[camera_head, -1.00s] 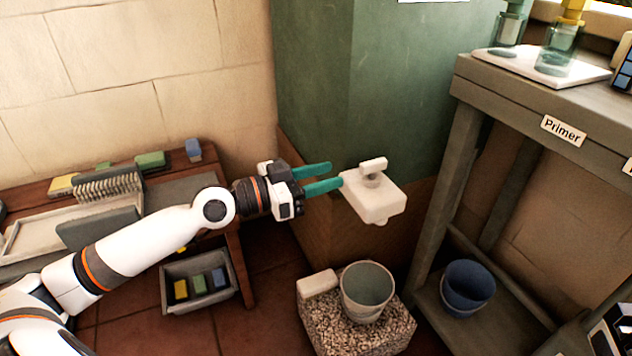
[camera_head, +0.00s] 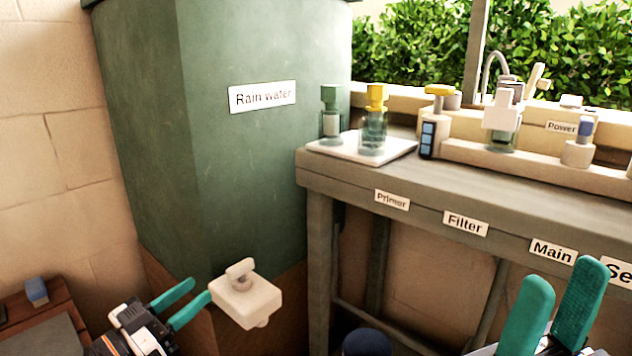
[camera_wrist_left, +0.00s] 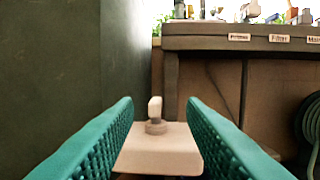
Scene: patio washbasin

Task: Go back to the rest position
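My left gripper (camera_head: 197,290) is at the lower left of the head view. Its two teal fingers are apart with nothing held between them. They point at a white tap block with a knob on top (camera_head: 246,302), on the lower part of the green tank. In the left wrist view the white block (camera_wrist_left: 158,152) shows straight ahead between the open fingers (camera_wrist_left: 160,103); I cannot tell if they touch it. My right gripper (camera_head: 566,274) is at the lower right of the head view, fingers upright, apart and empty, in front of the bench.
The green tank labelled "Rain water" (camera_head: 262,160) stands left of a grey bench (camera_head: 345,178). The bench carries a white tray (camera_head: 335,148) with two pump bottles, and several fittings. A low brown table (camera_head: 52,305) is at the lower left. A dark blue bucket (camera_head: 367,342) shows at the bottom.

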